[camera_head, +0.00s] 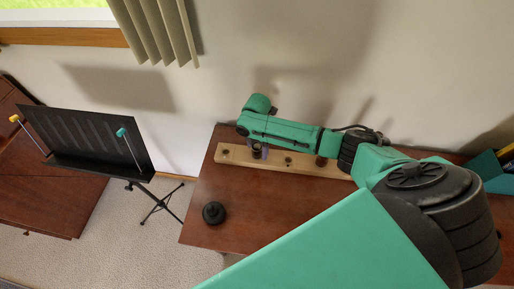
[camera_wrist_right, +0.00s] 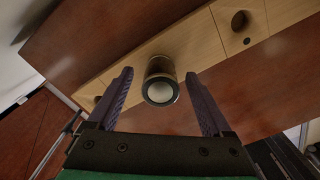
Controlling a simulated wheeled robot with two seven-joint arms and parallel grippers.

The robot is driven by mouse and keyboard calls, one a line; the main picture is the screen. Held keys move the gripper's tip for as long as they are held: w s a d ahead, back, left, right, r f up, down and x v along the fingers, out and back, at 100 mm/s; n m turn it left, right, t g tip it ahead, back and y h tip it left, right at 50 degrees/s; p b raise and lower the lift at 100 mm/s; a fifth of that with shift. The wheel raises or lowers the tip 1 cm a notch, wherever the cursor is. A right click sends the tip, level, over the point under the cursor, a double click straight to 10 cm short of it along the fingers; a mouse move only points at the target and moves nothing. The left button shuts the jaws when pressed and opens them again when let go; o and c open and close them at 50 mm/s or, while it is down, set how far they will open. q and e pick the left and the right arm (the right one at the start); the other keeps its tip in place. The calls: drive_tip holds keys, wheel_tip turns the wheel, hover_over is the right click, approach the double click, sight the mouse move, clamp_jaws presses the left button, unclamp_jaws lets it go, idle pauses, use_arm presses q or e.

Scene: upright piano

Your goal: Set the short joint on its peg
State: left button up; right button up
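The short joint, as I take it, is a small cylinder (camera_wrist_right: 160,82) with a pale round end and dark rim in the right wrist view. It stands over the wooden board (camera_wrist_right: 196,42), between the fingers of my right gripper (camera_wrist_right: 159,75), with a gap on each side. The fingers are open. In the head view my right gripper (camera_head: 260,153) is low over the left half of the board (camera_head: 240,161), and the arm hides part of it. Whether the cylinder's base is fully down on a peg is hidden. My left gripper is not in view.
The board lies on a brown wooden top, with dark round spots (camera_head: 288,160) and a dark upright piece (camera_head: 321,161) farther right. A black round object (camera_head: 213,212) sits in front. A music stand (camera_head: 90,140) is at left, a green box (camera_head: 490,170) at far right.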

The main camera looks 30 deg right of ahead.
sight(257, 149)
wheel_tip(257, 149, up, 15)
drive_tip(key=b, duration=0.1)
drive_tip(key=shift+f, duration=0.2)
idle(0.4)
